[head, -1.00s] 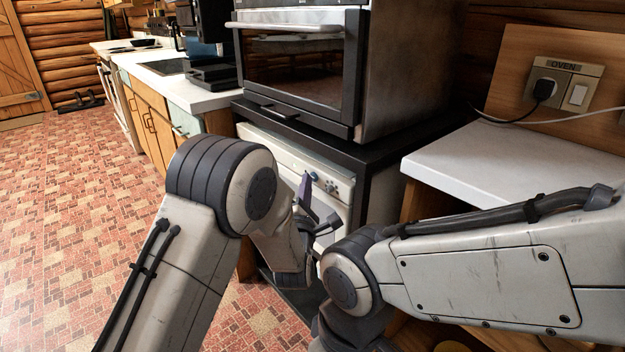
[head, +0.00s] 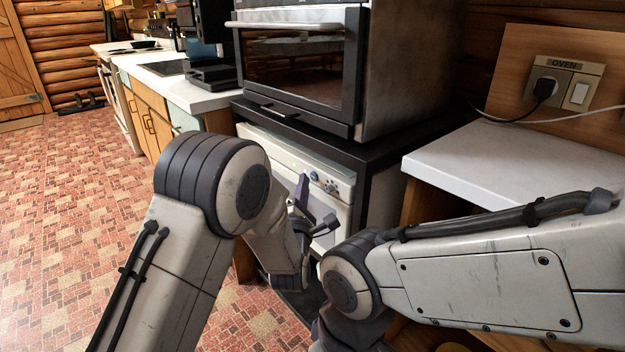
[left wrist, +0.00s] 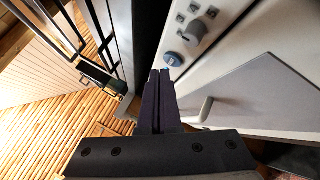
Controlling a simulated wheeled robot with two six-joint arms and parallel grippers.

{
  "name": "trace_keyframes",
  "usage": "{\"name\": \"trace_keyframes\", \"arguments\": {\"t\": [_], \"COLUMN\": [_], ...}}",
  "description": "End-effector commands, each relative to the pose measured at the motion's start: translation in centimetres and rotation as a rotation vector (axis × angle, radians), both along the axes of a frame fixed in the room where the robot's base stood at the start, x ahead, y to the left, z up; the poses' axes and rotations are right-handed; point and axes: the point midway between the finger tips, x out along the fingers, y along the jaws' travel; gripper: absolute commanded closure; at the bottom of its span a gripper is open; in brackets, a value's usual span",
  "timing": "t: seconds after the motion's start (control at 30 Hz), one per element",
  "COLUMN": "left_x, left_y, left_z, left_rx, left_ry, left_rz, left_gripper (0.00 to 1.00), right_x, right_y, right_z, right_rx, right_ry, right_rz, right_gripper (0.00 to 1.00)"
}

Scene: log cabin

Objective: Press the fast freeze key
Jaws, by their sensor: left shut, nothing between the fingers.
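The white appliance (head: 285,150) under the oven has a control strip along its top. On the strip, a round blue key (head: 314,176) sits beside a grey knob (head: 331,187). In the left wrist view the blue key (left wrist: 173,59) is below and left of the grey knob (left wrist: 194,31), with small square marks nearby. My left gripper (head: 303,178) is shut and empty, pointing at the strip. In the left wrist view its fingertips (left wrist: 160,73) are just short of the key; I cannot tell if they touch. My right arm shows, but its gripper is hidden.
A big oven (head: 300,60) stands on a black top above the appliance. A white counter (head: 510,165) is at the right. A grey handle (left wrist: 207,108) projects from the appliance door below the strip. Open tiled floor (head: 70,210) lies at the left.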

Motion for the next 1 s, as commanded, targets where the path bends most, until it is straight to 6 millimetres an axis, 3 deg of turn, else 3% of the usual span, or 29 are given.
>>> {"name": "trace_keyframes", "arguments": {"t": [0.3, 0.8, 1.0], "left_x": [-0.2, -3.0, -3.6], "left_y": [0.3, 4.2, 4.9], "left_z": [0.0, -0.1, 0.0], "left_rx": [0.0, 0.001, 0.0], "left_ry": [0.001, 0.0, 0.001], "left_rz": [0.001, 0.002, 0.0], "left_gripper": [1.0, 1.0, 1.0], "right_x": [0.0, 0.0, 0.0], "right_y": [0.0, 0.0, 0.0], "right_z": [-0.1, -1.7, -1.8], "right_rx": [0.0, 0.0, 0.0], "right_ry": [0.0, 0.0, 0.0], "right_rz": [0.0, 0.0, 0.0], "right_gripper": [0.56, 0.56, 0.56]}}
